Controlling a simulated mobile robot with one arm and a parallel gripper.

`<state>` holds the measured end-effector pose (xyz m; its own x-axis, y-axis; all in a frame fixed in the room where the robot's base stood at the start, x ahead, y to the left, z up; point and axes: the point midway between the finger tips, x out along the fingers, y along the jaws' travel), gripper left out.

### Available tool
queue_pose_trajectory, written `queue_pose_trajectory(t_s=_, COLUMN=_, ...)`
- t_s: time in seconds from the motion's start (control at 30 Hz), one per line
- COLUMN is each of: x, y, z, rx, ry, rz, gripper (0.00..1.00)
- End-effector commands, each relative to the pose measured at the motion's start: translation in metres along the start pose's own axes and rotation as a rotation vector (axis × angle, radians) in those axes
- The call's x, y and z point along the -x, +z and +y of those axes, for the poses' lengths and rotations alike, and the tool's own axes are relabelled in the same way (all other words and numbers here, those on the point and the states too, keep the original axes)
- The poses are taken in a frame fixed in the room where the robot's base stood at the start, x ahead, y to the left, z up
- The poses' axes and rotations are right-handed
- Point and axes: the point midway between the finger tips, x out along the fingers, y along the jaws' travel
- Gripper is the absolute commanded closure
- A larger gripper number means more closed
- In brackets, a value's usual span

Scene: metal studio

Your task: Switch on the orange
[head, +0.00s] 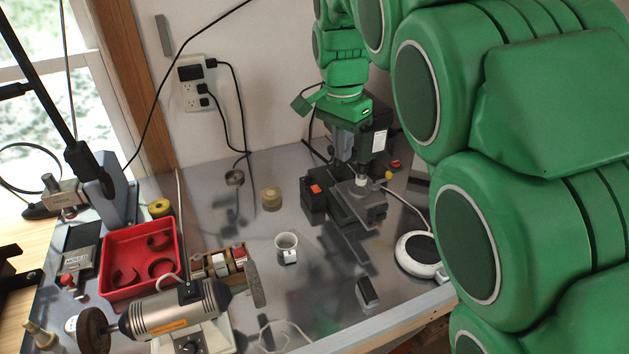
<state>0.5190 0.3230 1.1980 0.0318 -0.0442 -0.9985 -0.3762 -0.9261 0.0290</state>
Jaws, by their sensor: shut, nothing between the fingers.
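An orange switch (316,188) sits on top of a black box at the left of the base of a small dark bench machine (369,206). The machine stands toward the back right of the grey bench. My arm reaches down from the top, and my gripper (352,128) is over the machine, above and to the right of the orange switch and apart from it. The gripper is shut and empty. Its fingertips are small and hard to tell from the dark machine behind them.
A red tray (139,261) and a grey bench grinder (175,312) stand at the left. A white cup (287,247), a tan roll (271,198) and a round white-rimmed device (418,254) are near the machine. A power outlet (194,97) with cables is on the wall.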

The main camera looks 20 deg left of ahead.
Motion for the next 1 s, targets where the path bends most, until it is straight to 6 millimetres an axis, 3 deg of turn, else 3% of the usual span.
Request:
queue_pose_trajectory(t_s=0.7, x=-0.023, y=-0.010, z=-0.104, rx=-0.213, ry=0.059, rz=0.133, gripper=1.00)
queue_pose_trajectory(t_s=1.0, x=-0.040, y=-0.018, z=-0.136, rx=-0.340, ry=0.076, rz=0.197, gripper=1.00)
